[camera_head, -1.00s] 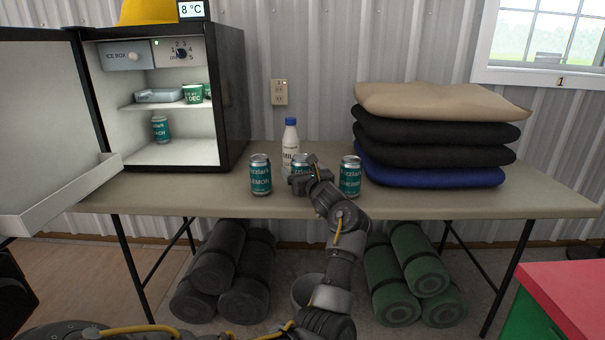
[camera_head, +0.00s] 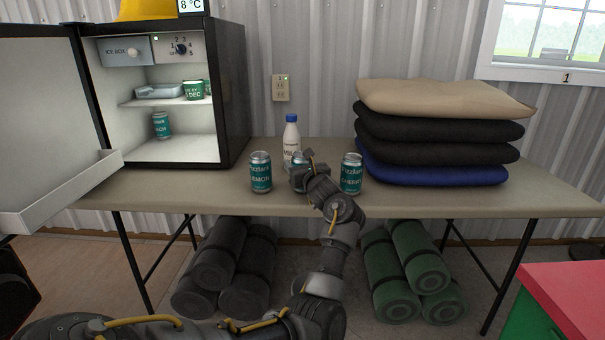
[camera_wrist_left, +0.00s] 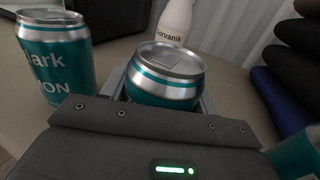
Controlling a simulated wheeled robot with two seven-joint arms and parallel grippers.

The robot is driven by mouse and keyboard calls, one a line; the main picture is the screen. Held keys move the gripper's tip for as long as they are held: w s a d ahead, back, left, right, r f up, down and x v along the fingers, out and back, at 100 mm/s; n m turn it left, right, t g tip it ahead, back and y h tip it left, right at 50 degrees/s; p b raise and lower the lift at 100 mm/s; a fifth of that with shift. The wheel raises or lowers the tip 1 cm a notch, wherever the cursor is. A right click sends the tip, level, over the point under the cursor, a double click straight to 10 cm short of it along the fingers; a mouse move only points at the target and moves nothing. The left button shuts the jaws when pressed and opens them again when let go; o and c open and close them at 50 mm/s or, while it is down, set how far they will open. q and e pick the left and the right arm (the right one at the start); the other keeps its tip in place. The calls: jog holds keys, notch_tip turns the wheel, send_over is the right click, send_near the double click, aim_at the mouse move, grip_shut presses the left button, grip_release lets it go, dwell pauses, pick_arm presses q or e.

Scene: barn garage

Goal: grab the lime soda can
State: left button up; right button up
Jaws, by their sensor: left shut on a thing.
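A teal soda can (camera_head: 298,159) with a silver top stands in the middle of a row of three on the table, mostly behind my left gripper (camera_head: 302,172). Its label is hidden, so I cannot read its flavour. In the left wrist view the can (camera_wrist_left: 165,87) sits between the jaws of my left gripper (camera_wrist_left: 163,98), which is shut on it. The can to its left (camera_head: 260,173) reads lemon. The can to its right (camera_head: 351,174) seems to read cherry. My right gripper is not in view.
A white milk bottle (camera_head: 291,138) with a blue cap stands just behind the held can. An open fridge (camera_head: 235,95) holds another teal can (camera_head: 161,125). Stacked cushions (camera_head: 440,130) fill the right side. The table's front edge (camera_head: 420,212) is bare.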

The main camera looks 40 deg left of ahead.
aim_at(300, 152)
pick_arm(q)
jog(key=shift+r, duration=0.1)
